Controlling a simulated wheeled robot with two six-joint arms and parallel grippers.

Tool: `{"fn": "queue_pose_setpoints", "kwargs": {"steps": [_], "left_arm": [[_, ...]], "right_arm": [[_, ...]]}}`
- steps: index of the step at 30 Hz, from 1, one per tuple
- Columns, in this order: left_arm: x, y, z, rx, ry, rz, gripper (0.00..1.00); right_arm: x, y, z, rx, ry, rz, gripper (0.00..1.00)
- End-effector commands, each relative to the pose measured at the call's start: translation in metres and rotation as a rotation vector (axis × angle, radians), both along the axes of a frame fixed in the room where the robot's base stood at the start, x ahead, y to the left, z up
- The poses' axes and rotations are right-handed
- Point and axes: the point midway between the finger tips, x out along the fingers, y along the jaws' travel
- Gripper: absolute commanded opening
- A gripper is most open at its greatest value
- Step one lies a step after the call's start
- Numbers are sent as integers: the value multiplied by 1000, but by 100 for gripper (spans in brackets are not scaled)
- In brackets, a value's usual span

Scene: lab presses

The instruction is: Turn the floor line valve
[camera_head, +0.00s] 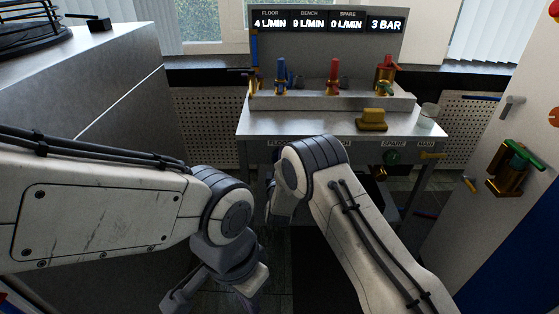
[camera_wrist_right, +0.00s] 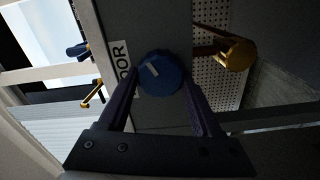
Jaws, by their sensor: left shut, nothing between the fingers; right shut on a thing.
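A round blue valve knob (camera_wrist_right: 160,74) with a pale mark on its face sits by a label of which "OOR" shows in the right wrist view. My right gripper (camera_wrist_right: 159,82) is shut on this knob, one finger on each side. In the head view the right arm hides the knob and most of that gripper, below the bench front. The floor display (camera_head: 270,23) reads 4 L/MIN. My left gripper (camera_head: 213,294) hangs low at the bottom of the head view, shut and empty, away from the bench.
The metal bench (camera_head: 310,122) carries blue, red and other valves, a yellow block (camera_head: 372,116) and a clear cup (camera_head: 428,115). A green knob (camera_head: 391,157) is on its front at right. A brass valve (camera_head: 507,178) stands out from the right panel. A grey cabinet (camera_head: 120,100) is at left.

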Motion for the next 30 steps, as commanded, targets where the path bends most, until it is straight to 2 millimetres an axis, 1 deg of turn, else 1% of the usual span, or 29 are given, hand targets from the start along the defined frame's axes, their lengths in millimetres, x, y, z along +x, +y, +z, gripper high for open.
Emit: {"fn": "queue_pose_setpoints", "kwargs": {"steps": [14, 15, 16, 17, 26, 29, 30], "left_arm": [[0, 0, 0, 0, 0, 0, 0], [0, 0, 0, 0, 0, 0, 0], [0, 0, 0, 0, 0, 0, 0], [0, 0, 0, 0, 0, 0, 0], [0, 0, 1, 0, 0, 0, 0], [0, 0, 3, 0, 0, 0, 0], [0, 0, 4, 0, 0, 0, 0]], "right_arm": [[-1, 0, -2, -12, 3, 1, 10], [-1, 0, -2, -12, 4, 1, 81], [-1, 0, -2, -12, 4, 1, 92], [-1, 0, -2, -12, 3, 1, 96], [-1, 0, -1, -11, 2, 0, 96], [-7, 1, 0, -11, 3, 2, 96], [-12, 1, 0, -12, 3, 2, 96]]}}
